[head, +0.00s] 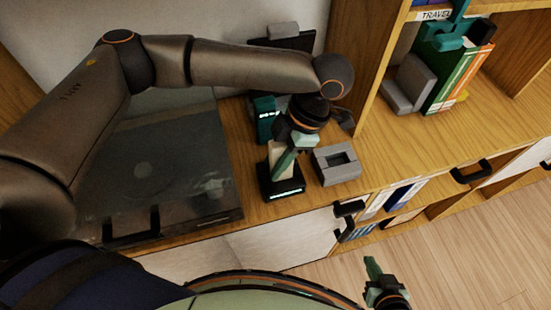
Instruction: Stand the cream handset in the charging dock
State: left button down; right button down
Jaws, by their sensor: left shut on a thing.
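The cream handset (275,152) is upright at the black base with a lit front strip, which looks like the charging dock (283,193). My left gripper (287,157) comes down from above and is shut on the handset. The gripper's green finger covers part of the handset. Its lower end is at the dock's top, and I cannot tell whether it is fully seated. My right gripper (374,272) is low at the right, away from the dock, in front of the cabinet; its jaw opening is unclear.
A grey block with a square recess (337,176) stands right of the dock. A teal device (264,120) stands behind it. A dark-lidded turntable (160,175) fills the left. Books and a grey bookend (409,84) stand at the right; bare wood lies before them.

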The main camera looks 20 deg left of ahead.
pick_arm(q)
jog(key=c, duration=0.6)
grip_release()
jog(key=shift+f, duration=0.1)
pick_arm(e)
jog(key=shift+f, duration=0.15)
pick_arm(q)
jog(key=p+v, duration=0.1)
jog(key=v, duration=1.1)
pick_arm(e)
jog(key=shift+s+d+r, duration=0.3)
jog(key=shift+d+r, duration=0.1)
jog(key=shift+d, duration=0.05)
pick_arm(q)
jog(key=shift+d, duration=0.1)
